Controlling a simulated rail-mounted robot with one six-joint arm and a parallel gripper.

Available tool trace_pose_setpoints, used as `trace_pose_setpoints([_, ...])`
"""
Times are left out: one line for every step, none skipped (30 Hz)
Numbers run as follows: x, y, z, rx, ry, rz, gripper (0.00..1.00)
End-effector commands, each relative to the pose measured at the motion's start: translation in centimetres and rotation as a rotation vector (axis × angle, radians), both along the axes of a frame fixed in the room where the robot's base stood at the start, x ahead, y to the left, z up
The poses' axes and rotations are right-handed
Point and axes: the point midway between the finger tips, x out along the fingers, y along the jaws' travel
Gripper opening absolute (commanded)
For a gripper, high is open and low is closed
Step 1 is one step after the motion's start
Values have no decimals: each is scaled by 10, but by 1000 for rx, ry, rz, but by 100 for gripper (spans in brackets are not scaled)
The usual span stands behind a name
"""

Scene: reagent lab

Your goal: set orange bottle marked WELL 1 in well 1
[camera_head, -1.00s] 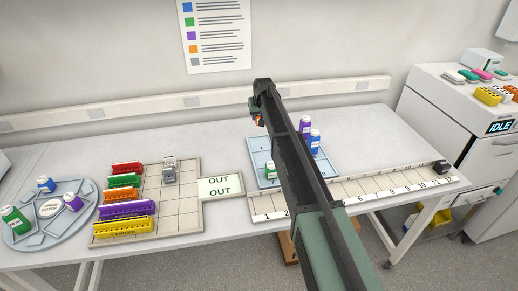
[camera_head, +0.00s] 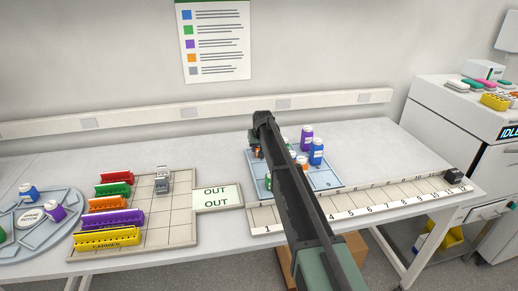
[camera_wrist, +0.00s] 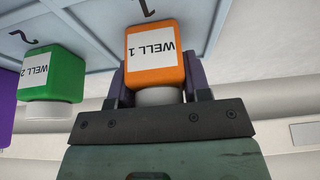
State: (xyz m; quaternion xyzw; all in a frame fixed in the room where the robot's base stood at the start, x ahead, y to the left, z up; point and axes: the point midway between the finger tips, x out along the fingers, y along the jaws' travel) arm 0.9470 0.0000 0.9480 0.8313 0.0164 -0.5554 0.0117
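The orange bottle (camera_wrist: 155,72) has a white cap and a label reading WELL 1, upside down in the wrist view. My gripper (camera_wrist: 158,85) is shut on it, with a finger on each side. The pale blue tray (camera_wrist: 95,30) is just beyond, with a printed 1 by the orange bottle. I cannot tell whether the bottle's base touches the tray. A green bottle (camera_wrist: 55,75) marked WELL 2 is beside it, near the printed 2. In the head view my gripper (camera_head: 257,152) is at the tray's back left corner, and my arm hides part of the tray.
A purple bottle (camera_head: 306,138) and a blue bottle (camera_head: 316,152) stand on the tray's right side. Another green bottle (camera_head: 268,181) stands at its front left. A numbered strip (camera_head: 400,200) runs along the bench front. Coloured racks (camera_head: 115,218) stand at left; the back bench is clear.

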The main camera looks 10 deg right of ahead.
Motion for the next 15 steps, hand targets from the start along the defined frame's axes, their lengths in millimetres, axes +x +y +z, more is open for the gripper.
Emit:
trace_pose_setpoints([0,0,0,0,0,0,50])
trace_pose_setpoints([0,0,0,0,0,0,55])
trace_pose_setpoints([0,0,0,0,0,0,61])
trace_pose_setpoints([0,0,0,0,0,0,66])
trace_pose_setpoints([0,0,0,0,0,0,70])
trace_pose_setpoints([0,0,0,0,0,0,70])
trace_pose_setpoints([0,0,0,0,0,0,70])
trace_pose_setpoints([0,0,0,0,0,0,70])
trace_pose_setpoints([0,0,0,0,0,0,70])
trace_pose_setpoints([0,0,0,0,0,0,70])
trace_pose_setpoints([0,0,0,0,0,0,70])
trace_pose_setpoints([0,0,0,0,0,0,70])
trace_pose_setpoints([0,0,1,0,0,0,70])
trace_pose_setpoints([0,0,3,0,0,0,70])
trace_pose_setpoints([0,0,6,0,0,0,70])
